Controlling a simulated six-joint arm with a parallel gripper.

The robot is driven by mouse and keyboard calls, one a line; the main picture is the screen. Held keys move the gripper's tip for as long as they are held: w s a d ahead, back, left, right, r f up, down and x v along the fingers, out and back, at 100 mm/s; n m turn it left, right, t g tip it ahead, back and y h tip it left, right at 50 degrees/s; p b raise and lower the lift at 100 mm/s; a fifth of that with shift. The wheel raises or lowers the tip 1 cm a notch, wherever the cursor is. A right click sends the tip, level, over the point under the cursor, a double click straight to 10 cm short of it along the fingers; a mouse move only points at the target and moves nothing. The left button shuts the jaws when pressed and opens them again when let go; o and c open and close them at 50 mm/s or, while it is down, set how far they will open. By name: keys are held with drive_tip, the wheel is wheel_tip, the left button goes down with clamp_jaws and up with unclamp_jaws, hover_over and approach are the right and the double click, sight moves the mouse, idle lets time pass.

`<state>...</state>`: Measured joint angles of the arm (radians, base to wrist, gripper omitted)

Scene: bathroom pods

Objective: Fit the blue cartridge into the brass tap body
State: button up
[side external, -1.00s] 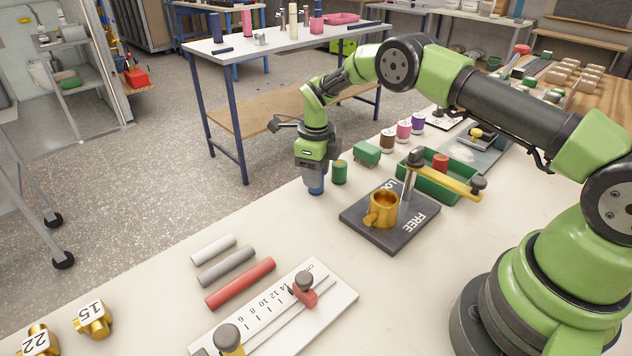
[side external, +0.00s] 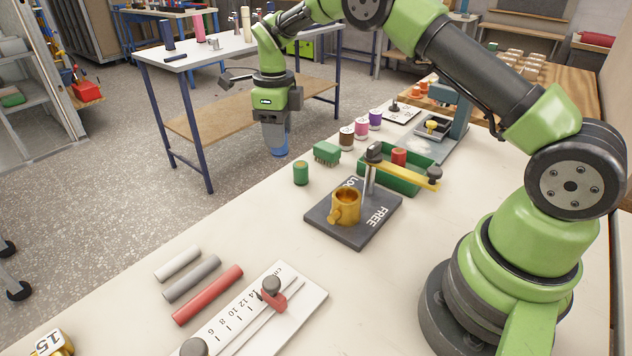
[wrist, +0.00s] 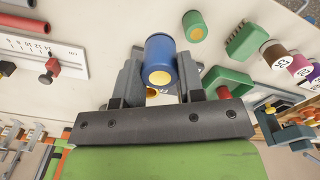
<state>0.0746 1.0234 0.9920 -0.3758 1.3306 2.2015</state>
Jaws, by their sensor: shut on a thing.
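My gripper (side external: 275,138) is shut on the blue cartridge (side external: 279,150) and holds it in the air above the far edge of the bench. In the wrist view the blue cartridge (wrist: 160,55) sits between the two fingers of my gripper (wrist: 158,80), with a yellow end disc facing the camera. The brass tap body (side external: 345,206), cup-like with an open top, stands on a dark base plate (side external: 325,226) marked FREE and another partly hidden word.
A green cylinder (side external: 301,173) and a green brush-like block (side external: 327,153) stand near the base plate. A green tray (side external: 395,184) holds a red cylinder (side external: 399,157). Several spools, a measuring board (side external: 300,308) and three rods lie around.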

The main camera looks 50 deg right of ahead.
drive_tip(key=s+d+r+n, duration=0.2)
drive_tip(key=s+r+n, duration=0.1)
drive_tip(key=s, duration=1.2)
wheel_tip(320, 180, down, 9)
drive_tip(key=shift+a+f, duration=0.1)
drive_tip(key=shift+f, duration=0.05)
drive_tip(key=o, duration=0.9)
drive_tip(key=shift+f, duration=0.1)
drive_tip(key=shift+o, duration=0.2)
